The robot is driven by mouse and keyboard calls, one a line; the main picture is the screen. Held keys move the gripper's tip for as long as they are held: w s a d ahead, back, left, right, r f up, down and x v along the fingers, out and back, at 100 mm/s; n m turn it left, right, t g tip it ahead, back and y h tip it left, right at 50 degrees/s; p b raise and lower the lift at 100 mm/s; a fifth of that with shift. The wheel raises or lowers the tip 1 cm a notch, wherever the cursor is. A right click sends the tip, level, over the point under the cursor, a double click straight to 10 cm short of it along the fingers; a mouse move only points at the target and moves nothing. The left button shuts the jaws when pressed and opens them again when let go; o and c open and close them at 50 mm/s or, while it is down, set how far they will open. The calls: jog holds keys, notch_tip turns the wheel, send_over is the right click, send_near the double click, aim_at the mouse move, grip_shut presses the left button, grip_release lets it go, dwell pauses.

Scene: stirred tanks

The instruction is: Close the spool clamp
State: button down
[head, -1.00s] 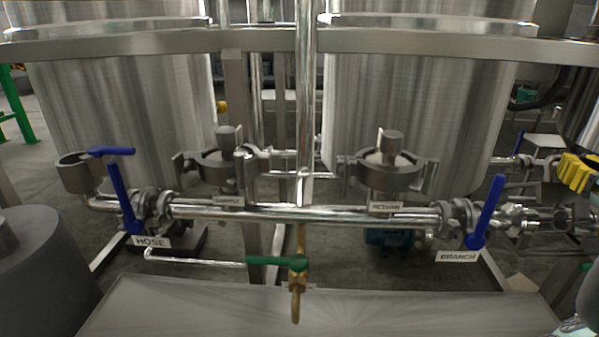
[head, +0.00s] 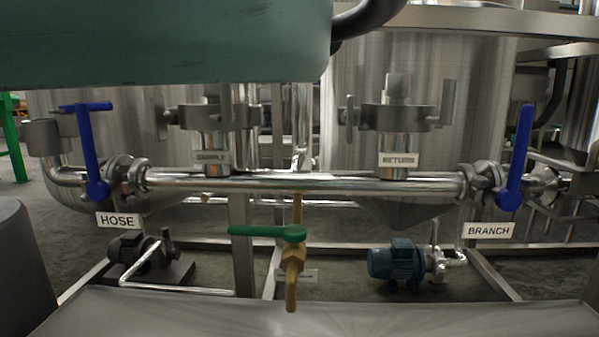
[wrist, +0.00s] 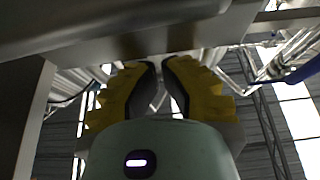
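Two ring clamps sit on short upright pipe stubs above the horizontal steel pipe in the head view. One clamp (head: 241,118) is above the SAMPLE label (head: 212,158). The other clamp (head: 400,117) is above the RETURN label (head: 398,160), with upright pieces at both sides. I cannot tell which is the spool clamp, or whether either is fully closed. My gripper (wrist: 160,66) shows only in the wrist view, with two yellow, dark-edged fingers and a narrow empty gap between them. It points past steel surfaces; no clamp is clear there.
My arm covers the head view's top left. Blue-handled valves stand at HOSE (head: 90,150) and BRANCH (head: 518,160). A green-handled brass tap (head: 292,262) hangs below the pipe (head: 320,182). Large tanks (head: 470,90) stand behind. A blue pump (head: 395,262) sits below.

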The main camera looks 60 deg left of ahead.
jog(key=shift+s+d+f+b, duration=0.1)
jog(key=shift+f+b, duration=0.45)
jog(key=shift+b, duration=0.1)
jog(key=shift+d, duration=0.1)
jog(key=shift+f, duration=0.15)
